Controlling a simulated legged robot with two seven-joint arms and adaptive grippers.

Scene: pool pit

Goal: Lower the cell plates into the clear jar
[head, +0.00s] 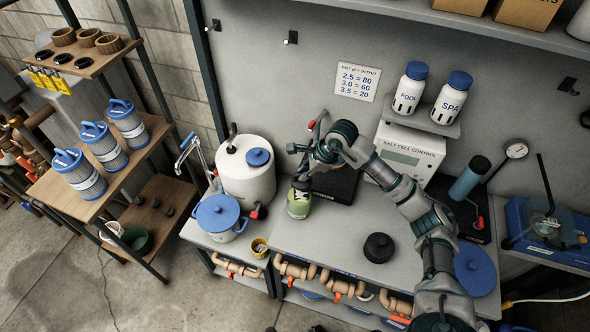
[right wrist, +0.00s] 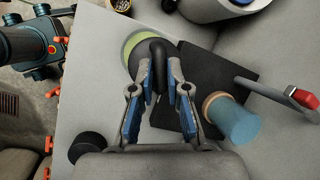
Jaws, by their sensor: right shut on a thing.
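My right gripper (head: 299,178) is low over the grey bench, left of its middle. In the right wrist view its fingers (right wrist: 159,88) are shut on the dark handle (right wrist: 157,50) of a green-and-white container (head: 298,205). The container's green rim also shows in the wrist view (right wrist: 131,43). It is upright at the front left of a black plate; I cannot tell if it touches the bench. A clear vessel (head: 548,229), perhaps the jar, is in a blue tray at the right. A blue cylinder (head: 466,183) leans on a dark stand; I cannot identify the cell plates. My left gripper is not in view.
A white tank (head: 246,170) and a blue-lidded pot (head: 218,215) stand left of the gripper. A black knob (head: 379,247) lies on the bench. A control box (head: 410,155) stands behind my right arm.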

